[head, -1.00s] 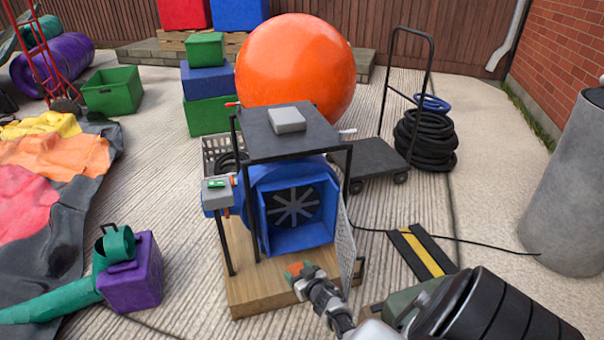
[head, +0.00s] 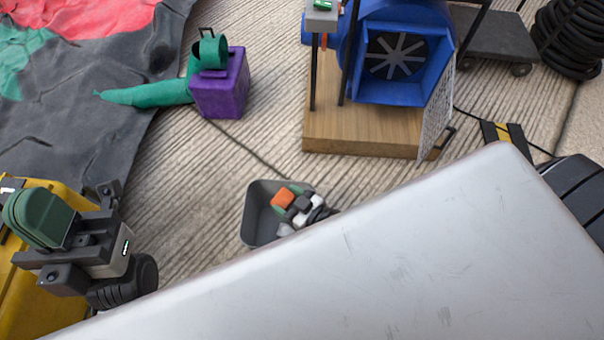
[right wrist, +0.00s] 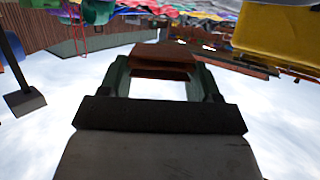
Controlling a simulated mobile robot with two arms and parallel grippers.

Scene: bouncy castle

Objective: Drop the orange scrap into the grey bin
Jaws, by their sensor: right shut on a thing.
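The grey bin (head: 249,226) stands on the concrete near the middle of the head view, a small open box. The orange scrap (head: 283,197) is between the green fingers of my right gripper (head: 291,196), which is shut on it. In the head view the scrap overlaps the bin's opening; its height above the bin is hard to tell. The scrap also shows, dark orange, between the fingertips in the right wrist view (right wrist: 163,55). The gripper and arm hide the bin's right side. My left gripper (head: 38,217) is at the far left; its opening is unclear.
A blue blower (head: 397,65) on a wooden base (head: 360,132) with a mesh panel (head: 437,112) stands behind the bin. A purple box (head: 221,88) with a green tube is at upper left. A yellow thing (head: 45,310) lies under my left gripper. Concrete around the bin's left is clear.

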